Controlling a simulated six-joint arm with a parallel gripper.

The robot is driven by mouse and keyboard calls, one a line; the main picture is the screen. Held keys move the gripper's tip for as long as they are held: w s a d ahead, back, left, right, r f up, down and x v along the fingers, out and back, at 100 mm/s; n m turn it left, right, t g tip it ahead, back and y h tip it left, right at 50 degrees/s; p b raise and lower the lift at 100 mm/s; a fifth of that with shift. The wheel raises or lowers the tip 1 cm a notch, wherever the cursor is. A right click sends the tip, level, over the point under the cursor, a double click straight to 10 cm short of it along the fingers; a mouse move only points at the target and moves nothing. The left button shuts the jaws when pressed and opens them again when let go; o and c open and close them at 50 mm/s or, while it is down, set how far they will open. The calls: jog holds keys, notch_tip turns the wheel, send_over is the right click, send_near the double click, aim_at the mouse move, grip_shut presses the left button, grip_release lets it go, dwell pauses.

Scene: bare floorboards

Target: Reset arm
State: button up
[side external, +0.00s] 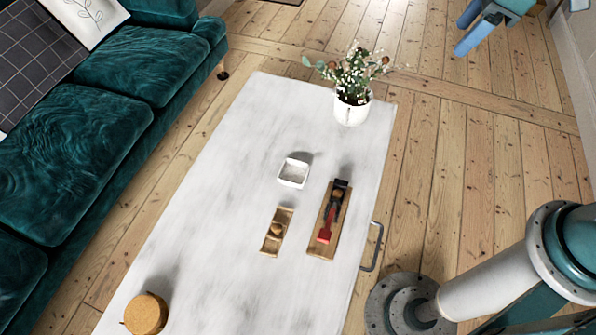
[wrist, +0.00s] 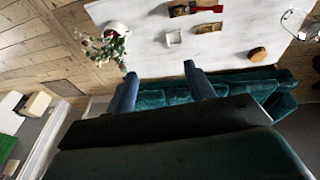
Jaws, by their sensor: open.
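My gripper (side external: 463,36) is at the top right of the side external view, over the floorboards, apart from the white table (side external: 215,200) and everything on it. In the wrist view its two blue fingers stand wide apart, and the space between the fingertips (wrist: 160,82) is empty. My arm's base is at the lower right of the side external view; the links joining it to the gripper are mostly out of frame.
On the table are a potted plant (side external: 351,108), a white square dish (side external: 293,173), a small wooden tray (side external: 269,245), a longer wooden tray (side external: 315,250) with a red-and-black tool, and a round tan box (side external: 146,314). A teal sofa (side external: 150,65) is left.

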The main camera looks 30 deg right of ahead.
jog(key=s+d+r+m+t, duration=0.1)
jog(key=s+m, duration=0.3)
jog(key=s, duration=0.4)
jog(key=s+d+r+m+t+h, duration=0.1)
jog(key=s+d+r+m, duration=0.2)
jog(key=s, duration=0.6)
jog(key=shift+d+m+t, duration=0.3)
jog(key=shift+m, duration=0.8)
